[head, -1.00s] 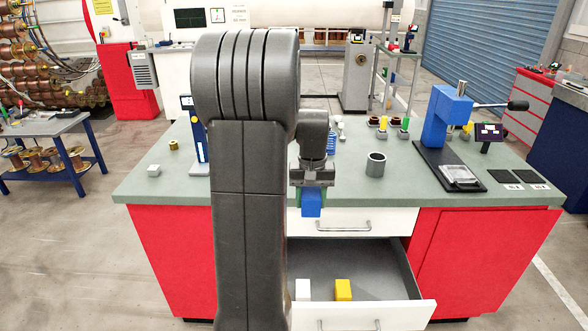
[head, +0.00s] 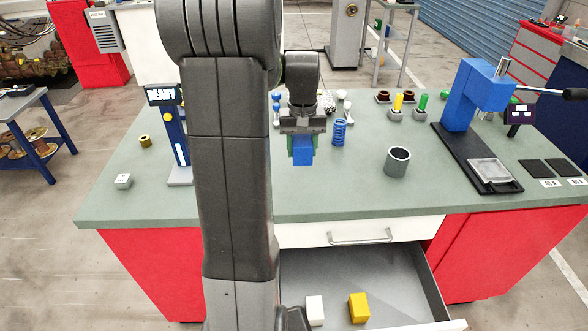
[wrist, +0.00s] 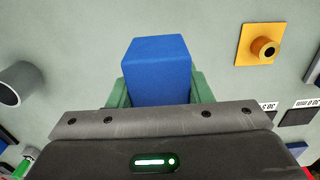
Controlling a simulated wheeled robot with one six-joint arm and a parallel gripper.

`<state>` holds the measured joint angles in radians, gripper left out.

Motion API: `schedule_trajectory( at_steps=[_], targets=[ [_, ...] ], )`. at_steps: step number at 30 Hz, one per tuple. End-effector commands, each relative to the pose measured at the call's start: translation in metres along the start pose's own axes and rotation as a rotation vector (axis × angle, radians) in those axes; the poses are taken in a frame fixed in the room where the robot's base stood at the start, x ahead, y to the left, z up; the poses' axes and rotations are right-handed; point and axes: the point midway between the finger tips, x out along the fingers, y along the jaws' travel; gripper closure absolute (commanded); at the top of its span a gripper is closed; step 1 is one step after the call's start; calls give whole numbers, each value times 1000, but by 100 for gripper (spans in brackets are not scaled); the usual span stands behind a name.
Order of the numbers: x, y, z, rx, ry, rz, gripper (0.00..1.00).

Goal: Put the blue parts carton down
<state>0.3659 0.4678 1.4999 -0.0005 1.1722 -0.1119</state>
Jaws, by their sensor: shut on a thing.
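The blue parts carton (head: 303,152) is a small blue block between the green fingers of my gripper (head: 302,146). In the wrist view the carton (wrist: 158,68) fills the space between the two fingers (wrist: 158,92), and my gripper is shut on it. In the head view it shows against the green-grey bench top (head: 330,205), over the part near the front edge. Whether it touches the surface I cannot tell.
An open drawer (head: 390,286) below holds a white block (head: 315,310) and a yellow block (head: 359,308). Bare bench lies between.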

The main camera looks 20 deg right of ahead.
Motion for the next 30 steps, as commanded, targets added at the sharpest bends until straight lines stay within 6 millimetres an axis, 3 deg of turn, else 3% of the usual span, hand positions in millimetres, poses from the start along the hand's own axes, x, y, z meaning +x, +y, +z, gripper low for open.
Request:
schedule_trajectory(
  at_steps=[9, 21, 30],
  targets=[
    [50, 0, 1, 0, -5, 0, 83],
    [96, 0, 0, 0, -2, 0, 83],
    [100, 0, 0, 0, 0, 0, 83]
  ],
)
